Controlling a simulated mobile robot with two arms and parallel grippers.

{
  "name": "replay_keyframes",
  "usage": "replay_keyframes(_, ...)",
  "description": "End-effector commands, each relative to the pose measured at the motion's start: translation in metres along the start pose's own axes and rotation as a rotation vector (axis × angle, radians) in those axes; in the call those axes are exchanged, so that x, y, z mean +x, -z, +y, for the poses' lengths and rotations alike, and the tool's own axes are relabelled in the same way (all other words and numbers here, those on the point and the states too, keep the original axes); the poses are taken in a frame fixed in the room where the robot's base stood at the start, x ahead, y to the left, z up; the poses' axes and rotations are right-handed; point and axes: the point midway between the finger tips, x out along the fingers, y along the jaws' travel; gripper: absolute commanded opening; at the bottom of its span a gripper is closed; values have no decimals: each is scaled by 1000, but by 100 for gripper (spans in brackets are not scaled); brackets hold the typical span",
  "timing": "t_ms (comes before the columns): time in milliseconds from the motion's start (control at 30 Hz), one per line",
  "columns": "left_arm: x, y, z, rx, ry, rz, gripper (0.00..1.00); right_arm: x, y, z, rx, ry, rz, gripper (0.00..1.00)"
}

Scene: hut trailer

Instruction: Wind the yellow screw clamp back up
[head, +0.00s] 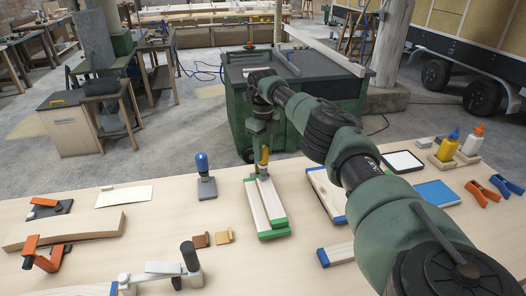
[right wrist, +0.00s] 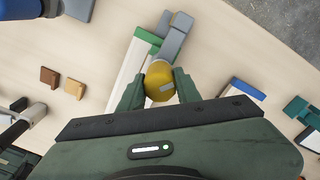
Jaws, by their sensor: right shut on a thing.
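The yellow screw clamp shows as a round yellow knob (right wrist: 159,76) in the right wrist view, with a grey bar behind it. In the head view a bit of its yellow part (head: 264,155) shows below my right gripper (head: 263,142). It stands at the far end of pale strips with green ends (head: 267,208) on the bench. My right gripper points down and is shut on the knob, one finger on each side. The clamp's lower part is mostly hidden, so I cannot tell how far its screw is wound. My left gripper is not in view.
A blue-handled clamp (head: 203,175) stands left of the strips. Brown and tan blocks (head: 223,238) lie nearer. An orange clamp (head: 42,254) is at far left. Blue-edged frames, bottles (head: 447,146) and orange clips (head: 483,193) are to the right. Bare bench (head: 150,220) lies at left.

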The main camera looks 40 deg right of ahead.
Motion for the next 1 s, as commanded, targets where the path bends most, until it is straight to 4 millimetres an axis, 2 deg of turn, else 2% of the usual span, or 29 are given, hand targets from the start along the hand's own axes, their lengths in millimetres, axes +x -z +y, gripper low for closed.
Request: replay_keyframes(1000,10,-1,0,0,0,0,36,0,0,1,-944,-14,-1,0)
